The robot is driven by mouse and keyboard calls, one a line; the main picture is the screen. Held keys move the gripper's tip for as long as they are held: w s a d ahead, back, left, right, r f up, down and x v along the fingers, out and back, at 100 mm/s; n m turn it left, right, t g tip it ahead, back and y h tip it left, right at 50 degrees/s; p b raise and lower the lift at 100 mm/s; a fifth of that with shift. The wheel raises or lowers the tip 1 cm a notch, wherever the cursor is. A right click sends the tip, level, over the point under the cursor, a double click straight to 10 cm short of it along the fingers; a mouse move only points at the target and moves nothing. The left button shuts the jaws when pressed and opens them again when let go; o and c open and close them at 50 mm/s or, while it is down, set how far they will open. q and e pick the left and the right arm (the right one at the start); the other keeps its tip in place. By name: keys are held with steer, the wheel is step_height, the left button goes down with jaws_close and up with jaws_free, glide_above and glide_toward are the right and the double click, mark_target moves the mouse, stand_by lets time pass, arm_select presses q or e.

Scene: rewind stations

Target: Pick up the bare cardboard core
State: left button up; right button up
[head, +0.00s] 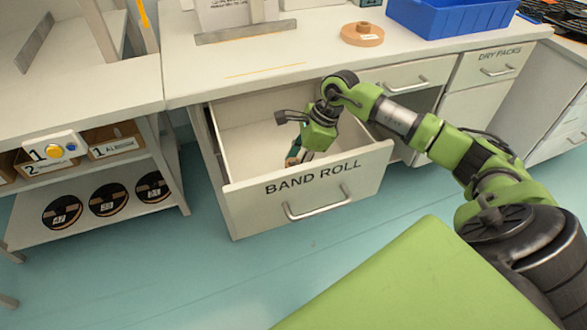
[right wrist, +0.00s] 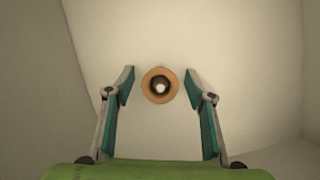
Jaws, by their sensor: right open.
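The bare cardboard core (right wrist: 146,86) is a small brown ring seen end-on in the right wrist view, its hole facing the camera. It is inside the open drawer marked BAND ROLL (head: 240,140). My right gripper (right wrist: 160,75) is open, with one finger on each side of the core and a gap on both sides. In the head view my right gripper (head: 297,158) reaches down into the drawer, and a small brown bit of the core shows beside its fingers. How far the fingertips are from the core in depth is hard to tell. My left gripper is not in view.
The drawer's front panel (head: 310,187) and side walls surround the gripper. A flat tan roll (head: 362,34) and a blue bin (head: 452,14) stand on the counter above. At left, a shelf (head: 90,225) holds several dark numbered reels. The rest of the drawer floor looks clear.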

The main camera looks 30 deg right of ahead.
steer(key=c, duration=1)
steer(key=shift+o, duration=0.2)
